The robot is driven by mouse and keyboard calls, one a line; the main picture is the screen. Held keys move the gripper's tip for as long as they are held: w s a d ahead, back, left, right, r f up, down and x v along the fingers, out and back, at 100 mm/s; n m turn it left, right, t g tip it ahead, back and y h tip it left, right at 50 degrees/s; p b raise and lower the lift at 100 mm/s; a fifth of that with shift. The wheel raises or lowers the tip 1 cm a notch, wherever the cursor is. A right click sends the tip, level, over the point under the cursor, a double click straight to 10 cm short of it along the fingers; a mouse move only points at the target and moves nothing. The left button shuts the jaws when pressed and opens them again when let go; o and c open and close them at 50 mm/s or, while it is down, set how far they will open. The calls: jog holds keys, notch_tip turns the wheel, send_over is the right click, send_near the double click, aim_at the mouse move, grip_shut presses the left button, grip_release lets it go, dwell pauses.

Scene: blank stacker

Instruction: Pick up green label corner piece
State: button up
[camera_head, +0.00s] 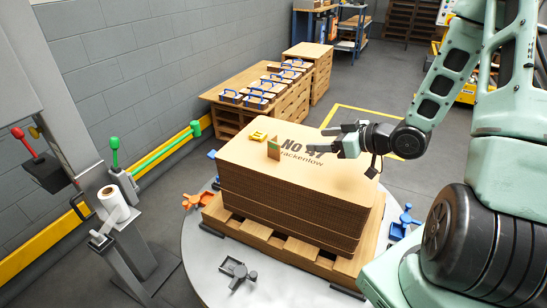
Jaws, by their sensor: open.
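A small upright brown corner piece with a green label (273,149) stands on top of the cardboard stack (290,200), near its middle. My gripper (338,139) is to the right of the piece, just above the stack top, with its fingers pointing left. Its fingers are open and apart from the piece, with nothing seen between them. A yellow piece (259,136) lies on the stack top, behind and left of the green-labelled piece. Part of the printed lettering on the stack is hidden by my gripper.
The stack rests on a wooden pallet (274,245) on a round grey turntable (205,268) with orange and blue clamps around it. A grey stand with a white roll (113,203) is at the left. Wooden benches (240,112) with blue-handled items stand behind.

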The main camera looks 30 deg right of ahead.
aim_at(273, 140)
jog(key=x, duration=1.5)
jog(key=shift+w+a, duration=0.1)
jog(key=shift+a, duration=0.1)
jog(key=c, duration=1)
